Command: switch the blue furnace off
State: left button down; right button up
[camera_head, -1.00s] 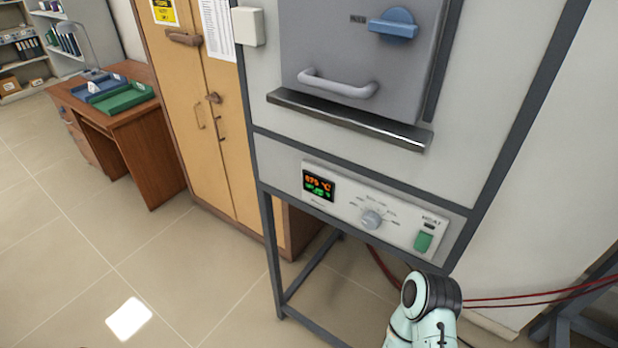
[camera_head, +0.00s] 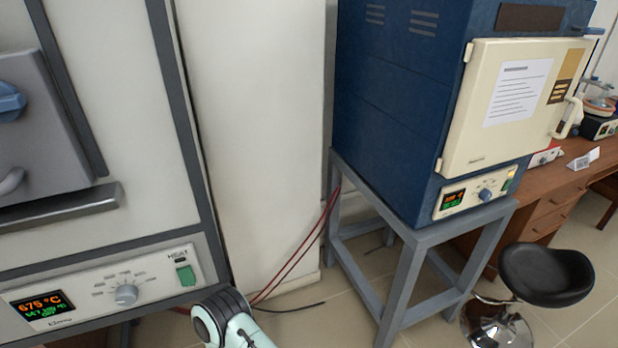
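The blue furnace (camera_head: 395,110) stands on a grey-blue metal stand (camera_head: 411,262) right of centre, with its cream door (camera_head: 481,135) shut. Its control panel (camera_head: 470,197) is below the door, with a small lit display (camera_head: 452,199), a blue knob (camera_head: 486,194) and a green switch (camera_head: 508,181) at the right end. A lit yellowish spot shows just above that switch. The display text is too small to read. A pale arm link of mine shows at the bottom, left of centre. Neither gripper is in view.
A grey furnace (camera_head: 95,130) stands close on the left; its display (camera_head: 38,304) reads 675 °C. A black stool (camera_head: 545,275) stands in front of a wooden desk (camera_head: 555,205) at the right. Red cables (camera_head: 300,250) run between the furnaces. Floor is free before the blue stand.

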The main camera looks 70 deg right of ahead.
aim_at(507, 183)
jog(key=z, duration=3.6)
